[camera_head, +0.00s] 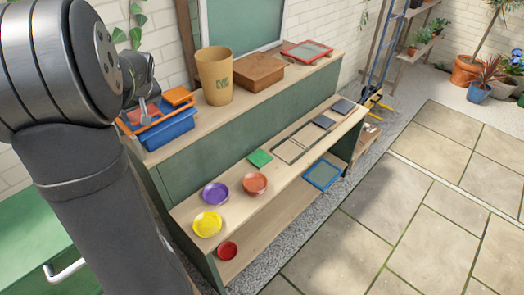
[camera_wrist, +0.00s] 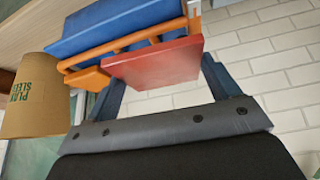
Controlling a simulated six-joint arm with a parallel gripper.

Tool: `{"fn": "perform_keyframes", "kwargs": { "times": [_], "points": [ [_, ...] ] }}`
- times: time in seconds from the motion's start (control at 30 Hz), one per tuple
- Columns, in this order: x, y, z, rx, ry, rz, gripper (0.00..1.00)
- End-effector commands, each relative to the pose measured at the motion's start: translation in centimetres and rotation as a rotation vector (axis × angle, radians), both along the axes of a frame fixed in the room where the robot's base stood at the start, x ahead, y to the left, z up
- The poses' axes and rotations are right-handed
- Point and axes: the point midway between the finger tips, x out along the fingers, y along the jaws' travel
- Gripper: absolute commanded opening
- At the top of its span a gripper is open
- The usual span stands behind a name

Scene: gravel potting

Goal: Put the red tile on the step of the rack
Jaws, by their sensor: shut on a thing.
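My gripper (camera_wrist: 160,78) is shut on the red tile (camera_wrist: 155,62), with a blue-grey finger at each side edge in the wrist view. The rack has orange bars (camera_wrist: 125,42) over a blue tray (camera_wrist: 95,38). The tile overlaps the bars in that view; I cannot tell whether it touches them. In the head view the rack's blue tray (camera_head: 172,132) stands at the left end of the upper shelf, with my gripper (camera_head: 146,108) over its left side. My arm hides part of this area. An orange tile (camera_head: 178,95) lies at the rack's back right; it also shows in the wrist view (camera_wrist: 88,78).
A tan bucket (camera_head: 214,77) stands right of the rack, then a brown box (camera_head: 258,72) and a red-framed tray (camera_head: 306,51). The lower shelf holds purple (camera_head: 215,193), terracotta (camera_head: 254,183) and yellow (camera_head: 207,224) saucers and a green tile (camera_head: 260,158). A brick wall is behind.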

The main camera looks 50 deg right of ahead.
Motion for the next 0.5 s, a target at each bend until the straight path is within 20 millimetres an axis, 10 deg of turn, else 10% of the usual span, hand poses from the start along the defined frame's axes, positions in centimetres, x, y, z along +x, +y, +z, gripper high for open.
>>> {"fn": "perform_keyframes", "kwargs": {
  "times": [0.5],
  "points": [
    [-8.7,-22.0,-5.5,0.002,0.001,-0.090,0.55]
  ]
}}
